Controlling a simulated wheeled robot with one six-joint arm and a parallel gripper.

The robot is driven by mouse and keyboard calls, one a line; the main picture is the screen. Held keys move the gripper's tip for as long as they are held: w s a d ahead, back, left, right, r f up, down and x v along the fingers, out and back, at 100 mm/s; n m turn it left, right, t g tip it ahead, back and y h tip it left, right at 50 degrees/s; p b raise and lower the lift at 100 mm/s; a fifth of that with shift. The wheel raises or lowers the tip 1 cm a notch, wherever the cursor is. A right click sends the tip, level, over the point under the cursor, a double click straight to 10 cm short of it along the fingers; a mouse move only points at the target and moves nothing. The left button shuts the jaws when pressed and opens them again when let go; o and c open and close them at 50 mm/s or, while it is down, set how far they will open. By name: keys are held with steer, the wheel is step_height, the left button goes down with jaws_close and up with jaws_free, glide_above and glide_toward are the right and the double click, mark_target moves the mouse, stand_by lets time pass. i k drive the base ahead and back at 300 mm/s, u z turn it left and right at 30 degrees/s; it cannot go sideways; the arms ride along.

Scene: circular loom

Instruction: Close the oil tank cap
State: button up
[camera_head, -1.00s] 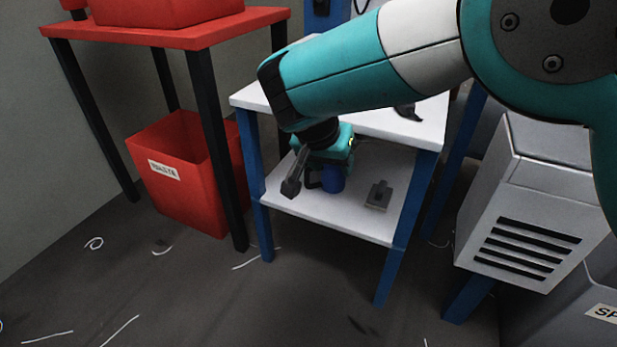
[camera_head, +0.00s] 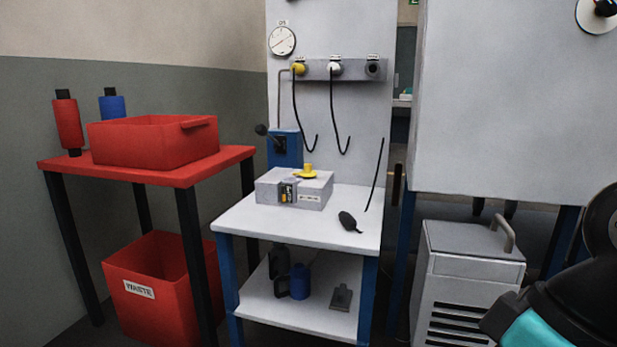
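The oil tank (camera_head: 277,190) is a pale grey box with a small dark-and-yellow label on its front. It stands on the white table top. A yellow cap (camera_head: 306,171) shows on top of the tank, toward its right side. I cannot tell from here whether the cap is fully seated or turned tight. My gripper is out of view. Only a black and teal part of my arm shows at the lower right edge, well away from the tank.
A dark bulb-shaped item (camera_head: 349,221) lies on the white table (camera_head: 245,222). Black and blue cans (camera_head: 300,282) and a small grey item (camera_head: 341,297) stand on the lower shelf. Left is a red table (camera_head: 170,175) with a bin (camera_head: 150,245) below. A grey cabinet (camera_head: 470,262) stands right.

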mark_target(307, 172)
steer(key=z, duration=0.7)
steer(key=i, duration=0.7)
steer(key=u, duration=0.85)
steer(key=i, duration=0.5)
steer(key=u, duration=0.6)
